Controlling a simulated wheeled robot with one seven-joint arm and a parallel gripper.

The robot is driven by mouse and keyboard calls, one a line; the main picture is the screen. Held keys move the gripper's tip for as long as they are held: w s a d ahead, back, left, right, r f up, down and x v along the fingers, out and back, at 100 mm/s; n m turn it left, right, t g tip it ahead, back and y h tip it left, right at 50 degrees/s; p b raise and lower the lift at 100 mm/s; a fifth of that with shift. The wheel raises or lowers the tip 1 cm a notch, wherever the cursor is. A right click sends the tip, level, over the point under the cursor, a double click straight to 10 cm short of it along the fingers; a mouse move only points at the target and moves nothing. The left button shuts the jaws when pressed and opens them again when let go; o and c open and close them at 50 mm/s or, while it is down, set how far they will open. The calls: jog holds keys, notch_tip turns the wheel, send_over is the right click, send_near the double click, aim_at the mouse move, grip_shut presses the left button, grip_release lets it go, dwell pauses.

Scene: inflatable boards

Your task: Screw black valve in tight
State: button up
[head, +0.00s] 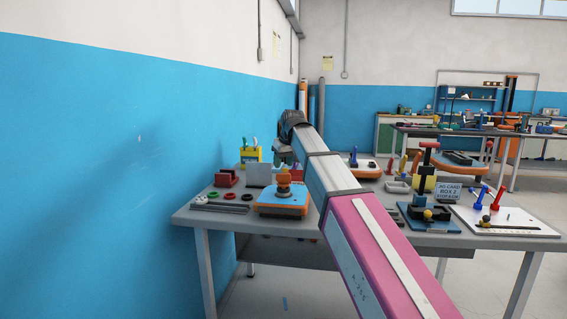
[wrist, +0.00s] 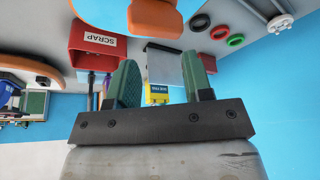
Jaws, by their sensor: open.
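My gripper (wrist: 161,72) is open in the wrist view, with two green fingers apart and nothing between them. In the head view my gripper (head: 284,152) hangs over the back of the near table, above its contents. A black ring (wrist: 200,22) lies on the table beside a red ring (wrist: 220,32) and a green ring (wrist: 236,41). I cannot tell whether the black ring is the black valve. No certain black valve shows.
A red SCRAP box (wrist: 98,42), a grey block (head: 259,174) and a yellow bin (head: 251,154) stand on the near table (head: 215,222). A black clamp fixture with blue base (head: 430,224) and a white board (head: 510,226) are at right. The blue wall (head: 120,160) borders the left.

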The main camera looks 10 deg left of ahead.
jog(key=shift+n, duration=0.4)
jog(key=n+g+y, duration=0.1)
jog(key=n, duration=0.3)
jog(key=shift+g, duration=0.3)
jog(key=shift+w+n+g+y, duration=0.1)
jog(key=shift+n+g+y, duration=0.25)
jog(key=shift+n, duration=0.65)
jog(key=shift+n+g, duration=0.25)
jog(key=shift+n, duration=0.75)
